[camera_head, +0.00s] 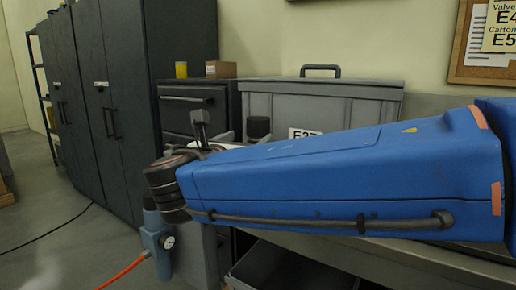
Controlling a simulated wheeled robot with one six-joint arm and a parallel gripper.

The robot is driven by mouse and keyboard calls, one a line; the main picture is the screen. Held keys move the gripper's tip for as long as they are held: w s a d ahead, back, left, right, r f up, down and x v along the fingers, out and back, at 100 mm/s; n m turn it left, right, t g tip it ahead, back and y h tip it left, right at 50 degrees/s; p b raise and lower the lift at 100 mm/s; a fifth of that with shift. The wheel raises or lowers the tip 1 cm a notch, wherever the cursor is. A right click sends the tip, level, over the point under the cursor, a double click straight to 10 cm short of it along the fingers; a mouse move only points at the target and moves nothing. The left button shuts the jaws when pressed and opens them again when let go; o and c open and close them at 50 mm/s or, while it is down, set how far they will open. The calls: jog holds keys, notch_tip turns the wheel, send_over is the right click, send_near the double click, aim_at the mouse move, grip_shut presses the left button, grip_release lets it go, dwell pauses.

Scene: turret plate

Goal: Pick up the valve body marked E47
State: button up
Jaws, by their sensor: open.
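No valve body with a readable E47 mark shows. A large blue link of my own arm crosses the middle and right of the view and hides much of the bench behind it. Its dark joint end is at the left. I cannot make out my gripper's jaws. Dark upright parts (200,127) stick up behind the arm, and I cannot tell what they belong to. A partly hidden white label (303,133) on a grey lidded case (330,103) seems to read E37.
Dark cabinets (110,90) stand at the left. A drawer unit (190,105) carries a yellow can (181,70) and a cardboard box (221,69). A blue-grey fitting with a gauge (157,240) and an orange hose (122,273) is below. A notice board (463,40) hangs upper right. Left floor looks open.

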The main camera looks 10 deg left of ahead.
aim_at(254, 131)
jog(key=shift+w+d+r, duration=0.1)
jog(key=shift+w+r, duration=0.05)
jog(key=shift+w, duration=0.95)
jog(key=shift+w+d+r, duration=0.1)
jog(key=shift+w, duration=1.05)
jog(key=shift+w+d+r, duration=0.1)
jog(key=shift+w+r, duration=0.05)
jog(key=shift+w, duration=0.95)
jog(key=shift+c, duration=0.7)
grip_shut()
